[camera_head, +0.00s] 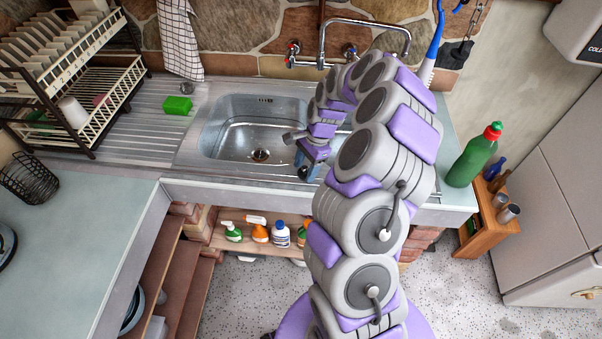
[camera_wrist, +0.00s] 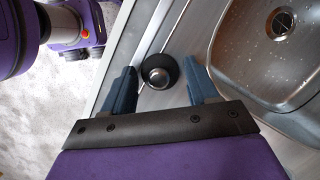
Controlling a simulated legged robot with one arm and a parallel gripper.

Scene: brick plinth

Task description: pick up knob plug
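The knob plug (camera_wrist: 160,72) is a small round black piece with a shiny metal centre. In the wrist view it is on the steel sink surround, left of the basin. My gripper (camera_wrist: 159,66) is open, with one blue-grey finger on each side of the plug. Narrow gaps show between the plug and both fingers; I cannot tell the height of the fingertips over the surface. In the head view my gripper (camera_head: 307,170) points down at the front edge of the sink.
The sink basin (camera_head: 250,135) with its drain lies beside my gripper, and the tap (camera_head: 322,55) stands behind. A green sponge (camera_head: 177,105) and dish rack (camera_head: 65,75) are left. A green bottle (camera_head: 473,160) stands right. The worktop's front edge is close.

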